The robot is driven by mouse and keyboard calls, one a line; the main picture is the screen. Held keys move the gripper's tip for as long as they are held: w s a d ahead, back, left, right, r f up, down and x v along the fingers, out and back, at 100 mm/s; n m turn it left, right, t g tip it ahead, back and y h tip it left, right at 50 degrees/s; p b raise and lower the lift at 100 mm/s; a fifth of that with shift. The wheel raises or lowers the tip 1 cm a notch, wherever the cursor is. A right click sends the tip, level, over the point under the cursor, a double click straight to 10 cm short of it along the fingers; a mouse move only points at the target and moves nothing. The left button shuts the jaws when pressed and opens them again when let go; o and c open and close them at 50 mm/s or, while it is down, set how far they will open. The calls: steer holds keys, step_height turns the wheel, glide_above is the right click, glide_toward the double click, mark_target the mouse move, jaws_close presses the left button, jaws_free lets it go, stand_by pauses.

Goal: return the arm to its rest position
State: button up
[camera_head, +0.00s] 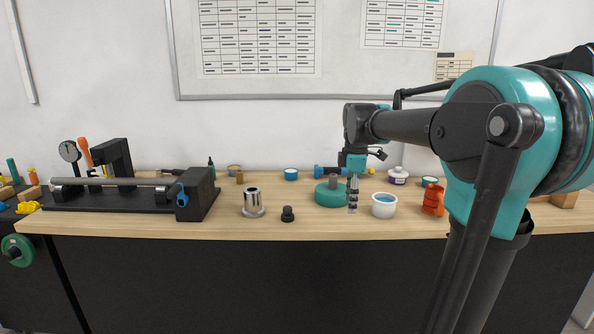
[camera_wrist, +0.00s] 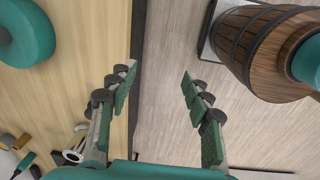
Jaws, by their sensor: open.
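My arm reaches from the right side of the head view over the workbench (camera_head: 200,228). My gripper (camera_head: 352,207) hangs with its fingers pointing down, in front of a teal round piece (camera_head: 328,198). In the wrist view my gripper (camera_wrist: 155,85) is open, its two green-padded fingers wide apart with nothing between them. The bench's front edge and the floor (camera_wrist: 165,60) show between and beyond the fingers. Whether the fingers touch the bench cannot be told.
A white cup (camera_head: 384,211) and an orange part (camera_head: 433,201) stand right of my gripper. A metal flanged sleeve (camera_head: 254,206) and a black knob (camera_head: 288,214) stand left. A long black fixture (camera_head: 110,198) fills the left. A wooden barrel (camera_wrist: 240,45) appears beyond the bench edge.

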steer(key=s+d+f+m+t, duration=0.3)
steer(key=s+f+m, duration=1.3)
steer(key=f, duration=0.7)
steer(key=s, duration=0.3)
steer(key=shift+s+f+m, duration=0.2)
steer(key=shift+s+m, duration=0.1)
steer(key=shift+s, duration=0.05)
